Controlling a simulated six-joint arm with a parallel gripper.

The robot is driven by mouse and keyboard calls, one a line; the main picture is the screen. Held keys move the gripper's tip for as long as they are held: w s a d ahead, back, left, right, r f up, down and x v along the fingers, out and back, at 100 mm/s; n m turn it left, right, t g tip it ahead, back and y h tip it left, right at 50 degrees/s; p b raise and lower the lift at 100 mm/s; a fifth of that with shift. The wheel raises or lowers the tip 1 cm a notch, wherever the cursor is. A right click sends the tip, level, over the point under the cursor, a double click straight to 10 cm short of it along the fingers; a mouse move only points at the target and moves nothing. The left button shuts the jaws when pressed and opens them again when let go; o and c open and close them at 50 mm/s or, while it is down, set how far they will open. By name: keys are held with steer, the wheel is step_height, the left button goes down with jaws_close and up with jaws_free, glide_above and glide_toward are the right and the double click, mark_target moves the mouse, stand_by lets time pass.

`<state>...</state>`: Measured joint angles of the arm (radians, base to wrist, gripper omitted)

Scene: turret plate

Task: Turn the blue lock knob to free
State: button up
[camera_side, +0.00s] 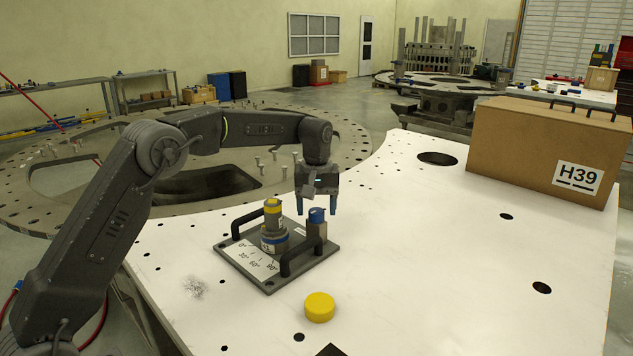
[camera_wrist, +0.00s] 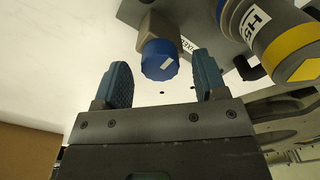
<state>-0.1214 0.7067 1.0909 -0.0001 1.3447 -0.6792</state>
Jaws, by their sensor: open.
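The blue lock knob (camera_side: 316,215) tops a grey block on the right side of the dark turret plate (camera_side: 262,284). In the wrist view the knob (camera_wrist: 160,60) shows a white mark on its face and lies between and beyond the fingertips. My gripper (camera_side: 318,206) is open, pointing down just above the knob, its blue fingers to either side. It also shows in the wrist view (camera_wrist: 162,82), with no clear contact. The turret (camera_side: 274,232) with a yellow cap stands left of the knob. The plate's angle scale (camera_side: 258,258) shows 0, 30, 60 and 90.
Black handles (camera_side: 300,252) rise from the plate on both sides of the turret. A loose yellow disc (camera_side: 320,307) lies in front on the white table (camera_side: 430,270). A cardboard box marked H39 (camera_side: 540,145) stands at the back right. The table's middle right is clear apart from holes.

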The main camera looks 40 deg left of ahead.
mark_target(317, 210)
step_height(317, 210, up, 13)
steer(key=shift+f, duration=0.15)
stand_by(0.6)
steer(key=s+d+r+m+t, duration=0.1)
steer(key=s+d+r+m, duration=0.15)
steer(key=s, duration=0.55)
steer(key=s+d+r+m+t, duration=0.2)
steer(key=s+r, duration=0.1)
steer(key=s, duration=0.5)
steer(key=s+d+f+m+t, duration=0.1)
steer(key=s+f+m, duration=0.1)
steer(key=s+f, duration=0.4)
steer(key=s+d+f+m+t, duration=0.1)
steer(key=s+f, duration=0.5)
steer(key=s, duration=0.6)
steer(key=shift+s+m+t, duration=0.3)
steer(key=shift+m, duration=0.55)
